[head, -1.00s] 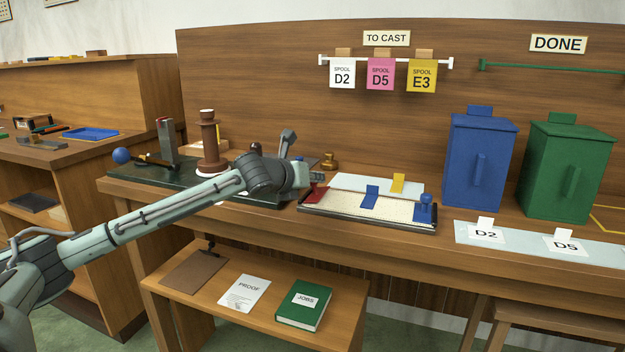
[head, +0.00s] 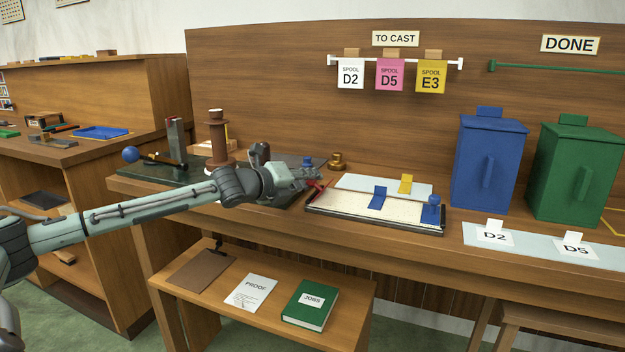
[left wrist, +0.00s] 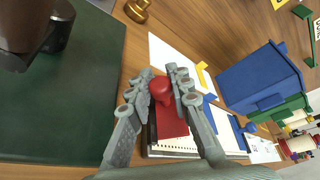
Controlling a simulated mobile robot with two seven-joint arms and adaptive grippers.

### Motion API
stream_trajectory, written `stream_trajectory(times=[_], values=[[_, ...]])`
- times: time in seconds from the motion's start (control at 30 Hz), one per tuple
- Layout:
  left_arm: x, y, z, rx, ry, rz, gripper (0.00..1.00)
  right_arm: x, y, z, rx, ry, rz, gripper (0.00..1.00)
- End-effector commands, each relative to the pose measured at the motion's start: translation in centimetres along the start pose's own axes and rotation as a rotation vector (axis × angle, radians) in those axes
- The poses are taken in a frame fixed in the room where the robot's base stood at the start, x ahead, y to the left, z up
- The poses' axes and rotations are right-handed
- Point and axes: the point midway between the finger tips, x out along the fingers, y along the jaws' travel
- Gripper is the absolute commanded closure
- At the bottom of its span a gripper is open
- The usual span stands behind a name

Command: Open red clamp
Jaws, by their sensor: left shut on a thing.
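The red clamp (head: 316,187) is at the left end of the long tray with the pale, speckled bed (head: 370,208). In the head view its red flap looks tilted up from the tray. In the left wrist view the clamp shows as a red flap (left wrist: 172,123) with a round red knob (left wrist: 161,88). My left gripper (head: 318,173) is shut on the red knob, with a finger on each side (left wrist: 164,84). The fingers hide part of the clamp in the head view. My right gripper is in neither view.
A blue clamp (head: 431,208) stands at the tray's right end. A blue tab (head: 378,198) and a yellow tab (head: 406,184) stand near the tray. A brass weight (head: 337,161) and a brown spool column (head: 217,140) are behind. Blue (head: 488,165) and green (head: 573,175) bins stand right.

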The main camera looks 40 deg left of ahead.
Motion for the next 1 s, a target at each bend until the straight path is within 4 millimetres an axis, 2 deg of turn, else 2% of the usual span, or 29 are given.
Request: stream_trajectory(times=[0.3,0.7,0.73,0.9,1.0], values=[[-0.04,0.36,0.07,-0.068,0.000,-0.027,1.00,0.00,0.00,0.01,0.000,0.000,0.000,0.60],[-0.03,0.41,0.06,-0.073,0.000,-0.028,1.00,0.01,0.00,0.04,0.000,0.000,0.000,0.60],[-0.03,0.41,0.06,-0.073,0.000,-0.028,0.77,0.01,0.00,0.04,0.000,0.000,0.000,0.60],[-0.03,0.39,0.07,-0.073,0.000,-0.028,0.59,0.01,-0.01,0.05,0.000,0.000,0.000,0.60],[-0.03,0.37,0.07,-0.072,0.000,-0.029,0.59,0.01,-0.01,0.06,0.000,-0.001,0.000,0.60]])
